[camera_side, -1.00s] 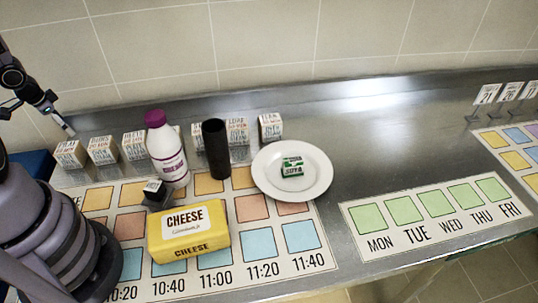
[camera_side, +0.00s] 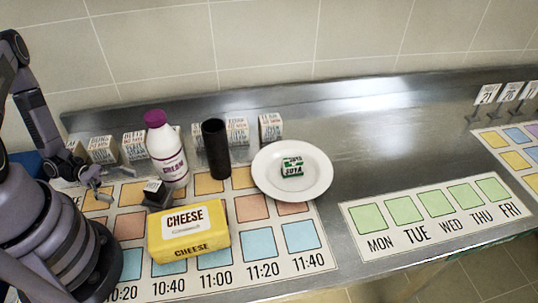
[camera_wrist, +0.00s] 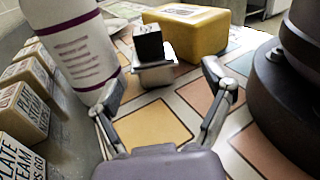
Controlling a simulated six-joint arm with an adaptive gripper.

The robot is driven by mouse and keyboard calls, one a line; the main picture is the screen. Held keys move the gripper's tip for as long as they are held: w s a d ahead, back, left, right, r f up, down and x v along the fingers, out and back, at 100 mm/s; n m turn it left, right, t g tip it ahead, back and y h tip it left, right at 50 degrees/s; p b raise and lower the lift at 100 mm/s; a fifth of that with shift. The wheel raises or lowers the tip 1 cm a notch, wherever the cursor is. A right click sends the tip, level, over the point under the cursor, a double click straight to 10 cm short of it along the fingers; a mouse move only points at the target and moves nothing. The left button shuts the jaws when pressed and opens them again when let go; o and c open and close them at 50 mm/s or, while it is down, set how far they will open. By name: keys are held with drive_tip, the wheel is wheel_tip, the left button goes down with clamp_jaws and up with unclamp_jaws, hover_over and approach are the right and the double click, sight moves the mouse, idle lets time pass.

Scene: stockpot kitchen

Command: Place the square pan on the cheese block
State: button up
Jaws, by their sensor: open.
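The yellow cheese block (camera_side: 188,232) lies on the printed mat; it also shows at the back of the wrist view (camera_wrist: 185,30). Just behind it in the side view stands a small metal square pan (camera_side: 158,203), with a black cube (camera_wrist: 148,42) with a pale label in or on it. In the wrist view the pan (camera_wrist: 155,76) is straight ahead, between the cheese block and my fingers. My gripper (camera_side: 100,186) is open and empty, low over the mat, to the left of the pan in the side view. Its fingers (camera_wrist: 163,85) are spread, apart from the pan.
A white bottle with a purple cap (camera_side: 167,150) stands close behind the pan. A black cylinder (camera_side: 216,150) and a white plate (camera_side: 262,182) holding a green-and-white packet (camera_side: 292,168) are farther right. Several lettered cubes (camera_side: 103,150) line the back.

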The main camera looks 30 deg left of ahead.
sight(157, 195)
drive_tip(key=shift+w+d+f+t, duration=0.25)
drive_tip(key=shift+d+f+t, duration=0.05)
drive_tip(key=shift+f+t, duration=0.15)
drive_tip(key=shift+w+d+f+t, duration=0.2)
drive_tip(key=shift+d+f+t, duration=0.1)
drive_tip(key=shift+f+t, duration=0.15)
drive_tip(key=shift+w+d, duration=0.2)
drive_tip(key=shift+d, duration=0.15)
drive_tip(key=x, duration=0.6)
drive_tip(key=shift+w+d, duration=0.1)
drive_tip(key=shift+d, duration=0.2)
drive_tip(key=c, duration=1)
wheel_tip(157, 195, up, 9)
drive_tip(key=shift+d+r, duration=0.1)
drive_tip(key=shift+r, duration=0.1)
drive_tip(key=s+d+r+m+g+h, duration=0.15)
drive_tip(key=d+r+m+g, duration=0.35)
drive_tip(key=d, duration=0.6)
drive_tip(key=shift+n+g, duration=0.3)
drive_tip(key=shift+g, duration=0.6)
drive_tip(key=f, duration=0.7)
drive_tip(key=shift+s+d+f, duration=0.1)
drive_tip(key=shift+s+d, duration=0.2)
drive_tip(key=shift+d, duration=0.05)
